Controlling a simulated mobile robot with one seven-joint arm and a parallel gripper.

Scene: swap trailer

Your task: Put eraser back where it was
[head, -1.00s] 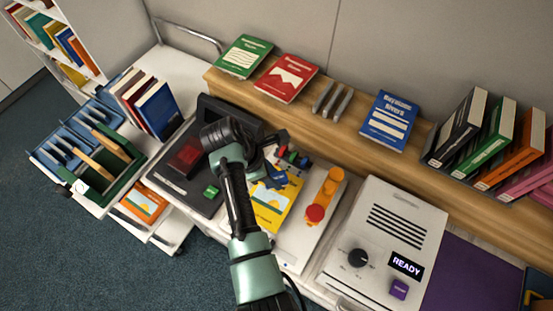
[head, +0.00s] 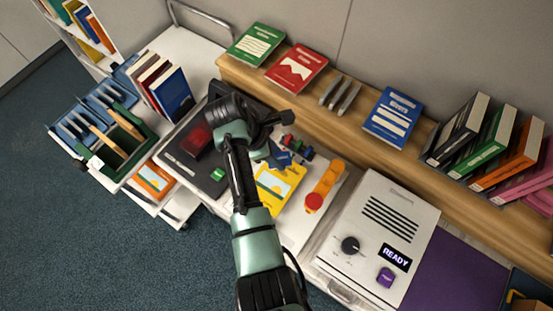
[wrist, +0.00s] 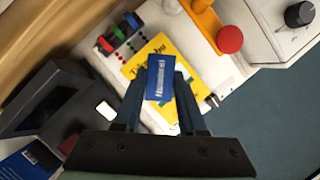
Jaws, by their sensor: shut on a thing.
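A small blue block with white lettering, which looks like the eraser (wrist: 160,70), is between the fingers of my gripper (wrist: 160,88) in the wrist view. The gripper is shut on it and holds it over the yellow picture card (wrist: 152,52). In the head view my gripper (head: 282,157) is above the far end of the yellow card (head: 277,190), partly hidden by my own arm, and the eraser cannot be told apart from the fingers there. The height of the eraser above the card is hard to tell.
A rack of coloured pegs (head: 297,147) stands close behind the card. An orange toy-like piece with a red knob (head: 325,185) lies to the right, beside the white READY machine (head: 375,240). A black device (head: 203,155) is at left. A wooden shelf (head: 350,125) runs behind.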

